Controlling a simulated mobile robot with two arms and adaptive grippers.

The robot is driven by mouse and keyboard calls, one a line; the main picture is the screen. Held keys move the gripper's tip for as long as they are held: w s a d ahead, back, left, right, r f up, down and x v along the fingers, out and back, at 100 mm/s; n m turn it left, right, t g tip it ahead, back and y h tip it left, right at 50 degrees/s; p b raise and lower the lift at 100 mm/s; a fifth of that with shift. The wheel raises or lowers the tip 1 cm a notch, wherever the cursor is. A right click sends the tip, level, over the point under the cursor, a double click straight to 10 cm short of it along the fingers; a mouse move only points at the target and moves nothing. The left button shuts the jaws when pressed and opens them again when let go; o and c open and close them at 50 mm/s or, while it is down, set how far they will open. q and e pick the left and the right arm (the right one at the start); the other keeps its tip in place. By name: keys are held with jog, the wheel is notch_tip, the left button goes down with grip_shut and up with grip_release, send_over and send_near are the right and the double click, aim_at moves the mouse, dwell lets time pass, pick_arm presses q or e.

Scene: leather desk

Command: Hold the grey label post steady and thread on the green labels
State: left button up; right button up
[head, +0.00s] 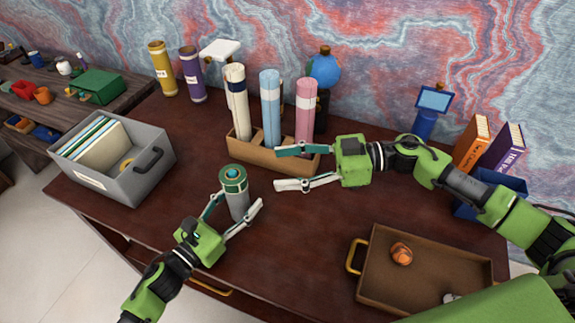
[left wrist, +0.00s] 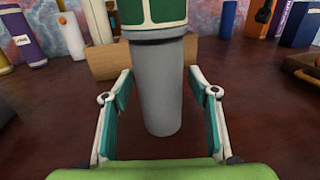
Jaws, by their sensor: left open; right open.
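The grey label post (head: 238,206) stands upright on the desk, left of centre. A green label (head: 233,179) with pale outlines sits around its top, and the label's lower part shows in the left wrist view (left wrist: 153,14). My left gripper (head: 236,203) is open, with a finger on either side of the post. In the left wrist view the post (left wrist: 160,95) stands between the fingers with a gap on both sides. My right gripper (head: 277,168) is open and empty, right of the post and in front of the tube holder. I see no loose green label.
A wooden holder (head: 285,160) with several tall rolls stands behind the post. A grey file bin (head: 150,130) is at the left. A brown tray (head: 420,285) with an orange object (head: 401,253) lies front right. Bare desk separates post and tray.

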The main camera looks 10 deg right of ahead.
pick_arm(q)
jog(key=v, duration=1.2)
jog(key=shift+s+a, duration=0.1)
